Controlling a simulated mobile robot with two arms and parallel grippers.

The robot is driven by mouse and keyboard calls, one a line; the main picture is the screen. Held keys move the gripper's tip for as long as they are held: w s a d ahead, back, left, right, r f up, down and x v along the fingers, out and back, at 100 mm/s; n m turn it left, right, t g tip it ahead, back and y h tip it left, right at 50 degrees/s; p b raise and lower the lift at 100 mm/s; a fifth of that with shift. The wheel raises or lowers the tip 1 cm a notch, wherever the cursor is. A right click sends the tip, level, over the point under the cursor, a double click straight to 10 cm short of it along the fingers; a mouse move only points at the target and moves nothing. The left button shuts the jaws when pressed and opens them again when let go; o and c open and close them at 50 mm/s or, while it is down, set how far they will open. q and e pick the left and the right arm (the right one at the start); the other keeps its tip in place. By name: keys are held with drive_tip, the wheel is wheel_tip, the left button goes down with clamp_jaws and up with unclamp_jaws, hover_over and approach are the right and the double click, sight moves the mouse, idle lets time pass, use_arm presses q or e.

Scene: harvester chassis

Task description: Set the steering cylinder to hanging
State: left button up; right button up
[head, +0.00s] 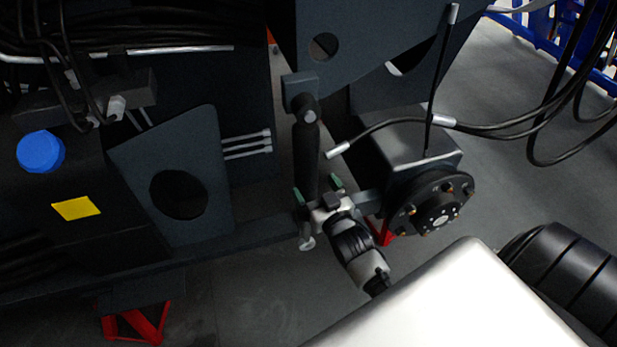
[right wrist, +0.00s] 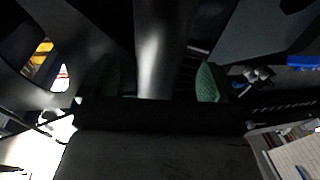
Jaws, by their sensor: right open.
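The steering cylinder (head: 306,150) is a dark, near-vertical tube. Its top meets a block bracket (head: 300,92) under the chassis plate. A small silver end (head: 306,242) shows low down, beside my gripper. My right gripper (head: 318,189) is at the cylinder's lower part, its green-padded fingers apart on either side of it. In the right wrist view the cylinder (right wrist: 157,50) stands as a shiny grey bar between the open fingers (right wrist: 155,80), with gaps on both sides. The gripper hides part of the cylinder's lower end. My left gripper is not in view.
A wheel hub (head: 436,210) with a dark bolted flange is right of the gripper. Black hoses (head: 500,126) cross at upper right. A frame plate with a hole (head: 205,150) is at left. A red stand (head: 137,325) is below left. A black tyre (head: 570,270) is at right.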

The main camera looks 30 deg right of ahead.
drive_tip(key=s, duration=0.5)
drive_tip(key=shift+s+a, duration=0.25)
drive_tip(key=shift+s, duration=0.15)
drive_tip(key=s+a+f+n+g+y, duration=0.1)
drive_tip(key=s+a+f+g, duration=0.15)
drive_tip(key=f, duration=0.75)
drive_tip(key=s+a+f+g, duration=0.1)
drive_tip(key=s+f+g, duration=0.25)
drive_tip(key=f, duration=0.55)
drive_tip(key=s+a+f+n+g+y, duration=0.1)
drive_tip(key=s+f+g, duration=0.25)
drive_tip(key=f, duration=0.65)
drive_tip(key=s+f+g, duration=0.2)
drive_tip(key=s+f, duration=0.3)
drive_tip(key=s, duration=0.3)
drive_tip(key=s+f+n+g, duration=0.1)
drive_tip(key=s+f+g, duration=0.2)
drive_tip(key=s, duration=0.5)
drive_tip(key=s+f+g, duration=0.3)
drive_tip(key=s+f, duration=0.3)
drive_tip(key=s, duration=0.3)
drive_tip(key=shift+d+f+h, duration=0.15)
drive_tip(key=shift+f+h, duration=0.2)
drive_tip(key=shift+h, duration=0.05)
drive_tip(key=shift+s, duration=0.1)
